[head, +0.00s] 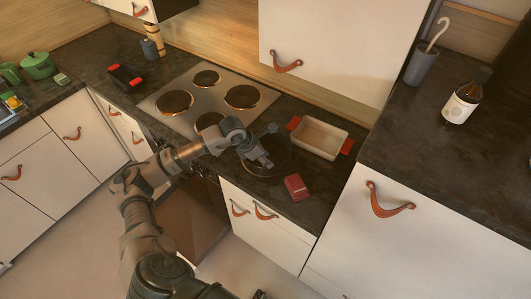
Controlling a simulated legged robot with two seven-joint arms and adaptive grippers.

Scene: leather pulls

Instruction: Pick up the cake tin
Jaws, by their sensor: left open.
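A dark round shape, which looks like the cake tin (280,167), lies on the black counter to the right of the hob. Its dark colour blends with the counter, and my left gripper partly hides it. My left gripper (268,160) reaches in over it from the left, pointing down, open and with nothing seen between its fingers. I cannot tell whether the fingers touch the tin. My right gripper is not in view.
A cream baking dish (319,138) with red handles stands just right of the tin. A small red box (296,187) lies near the counter's front edge. The hob (207,92) is behind and left. A higher counter (425,150) rises at right, and a wall cabinet (330,45) hangs above.

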